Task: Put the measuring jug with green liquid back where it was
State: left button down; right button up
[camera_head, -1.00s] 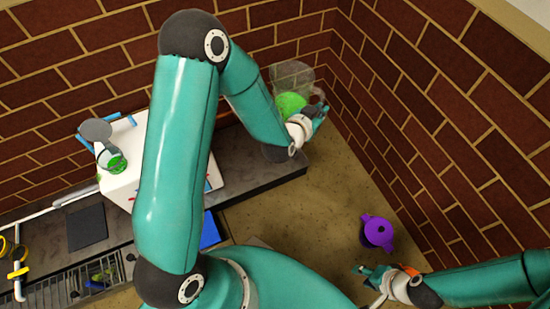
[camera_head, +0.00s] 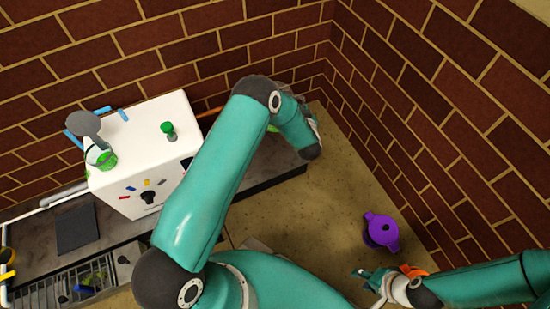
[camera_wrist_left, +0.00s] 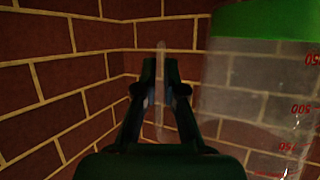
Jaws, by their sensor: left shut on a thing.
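The measuring jug (camera_wrist_left: 250,100) is clear with red markings and fills the right side of the left wrist view. Its green liquid (camera_wrist_left: 262,22) shows as a band at the top of that picture. My left gripper (camera_wrist_left: 163,92) is shut on the jug's clear upright handle. In the head view my left gripper (camera_head: 312,115) is near the wall corner, and my forearm hides nearly all of the jug; only a green sliver (camera_head: 272,128) shows. My right gripper (camera_head: 368,280) is at the lower right, apart from the jug; its jaw opening is too small to read.
A white box (camera_head: 140,140) with a knob stands on the dark counter (camera_head: 262,175). A small green bottle (camera_head: 168,131) and a glass with green contents (camera_head: 104,158) are on it. A purple pot (camera_head: 381,231) stands on the tan surface (camera_head: 300,210), which is otherwise largely clear. Brick walls close the corner.

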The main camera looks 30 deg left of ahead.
pick_arm(q)
jog(key=shift+n+y, duration=0.3)
jog(key=shift+n, duration=0.1)
jog(key=shift+a+f+b, duration=0.2)
jog(key=shift+f+b, duration=1.9)
jog(key=shift+f, duration=3.4)
jog(key=shift+a+f+b, duration=0.2)
jog(key=shift+f+b, duration=1.85)
jog(key=shift+f, duration=3.45)
jog(key=shift+f, duration=0.15)
jog(key=c, duration=1.3)
grip_release()
jog(key=shift+o, duration=0.2)
